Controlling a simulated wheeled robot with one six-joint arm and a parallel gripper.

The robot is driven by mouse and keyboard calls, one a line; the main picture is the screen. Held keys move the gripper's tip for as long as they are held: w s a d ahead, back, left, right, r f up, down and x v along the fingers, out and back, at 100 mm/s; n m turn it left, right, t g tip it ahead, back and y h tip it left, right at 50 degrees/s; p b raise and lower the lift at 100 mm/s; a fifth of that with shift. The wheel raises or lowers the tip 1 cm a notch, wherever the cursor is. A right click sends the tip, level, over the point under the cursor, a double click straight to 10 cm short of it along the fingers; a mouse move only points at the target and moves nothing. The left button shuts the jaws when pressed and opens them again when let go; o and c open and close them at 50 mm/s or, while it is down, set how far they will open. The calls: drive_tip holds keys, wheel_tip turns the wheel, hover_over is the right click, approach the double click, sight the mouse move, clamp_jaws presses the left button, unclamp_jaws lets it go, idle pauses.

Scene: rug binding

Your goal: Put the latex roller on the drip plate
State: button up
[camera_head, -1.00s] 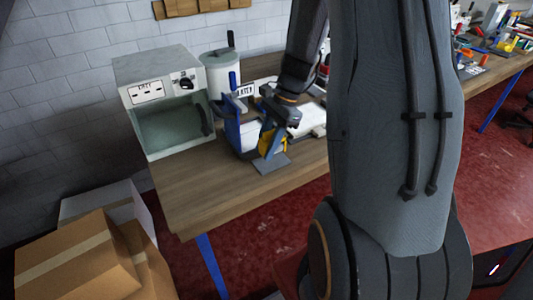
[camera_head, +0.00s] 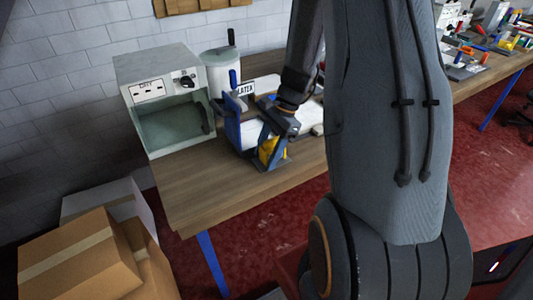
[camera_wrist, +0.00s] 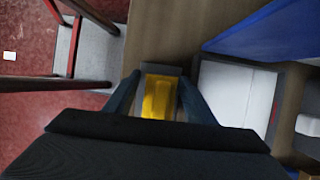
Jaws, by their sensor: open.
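A yellow block-like piece (camera_wrist: 158,97) lies between the two fingers of my open gripper (camera_wrist: 159,100) in the wrist view. In the head view the yellow piece (camera_head: 268,149) sits low at my gripper (camera_head: 272,152), over a small grey base (camera_head: 277,164) near the table's front edge. I cannot tell for sure whether it is the latex roller's handle. A pale, flat, dark-rimmed tray (camera_wrist: 228,92) lies just right of the fingers in the wrist view. It may be the drip plate. My arm hides part of the bench.
A tall blue panel (camera_head: 232,122) stands close left of my gripper. Behind are a white lidded pot (camera_head: 220,75), a LATEX sign (camera_head: 245,89) and a grey open-fronted drying box (camera_head: 165,100). The wooden table (camera_head: 215,188) is clear at front left. Cardboard boxes (camera_head: 85,260) stand below.

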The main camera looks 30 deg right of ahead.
drive_tip(key=b+v, duration=0.3)
drive_tip(key=v, duration=0.8)
drive_tip(key=shift+r, duration=0.35)
drive_tip(key=shift+s+r, duration=0.1)
drive_tip(key=shift+r, duration=0.1)
drive_tip(key=s+a+f+n+t+h, duration=0.1)
drive_tip(key=s+a+n+h, duration=0.3)
drive_tip(key=s+a+n, duration=0.5)
drive_tip(key=a+f+n, duration=0.1)
drive_tip(key=a+n, duration=0.5)
drive_tip(key=n, duration=0.2)
drive_tip(key=shift+f+n+t+h, duration=0.3)
drive_tip(key=shift+f+t, duration=0.1)
drive_tip(key=shift+a, duration=0.1)
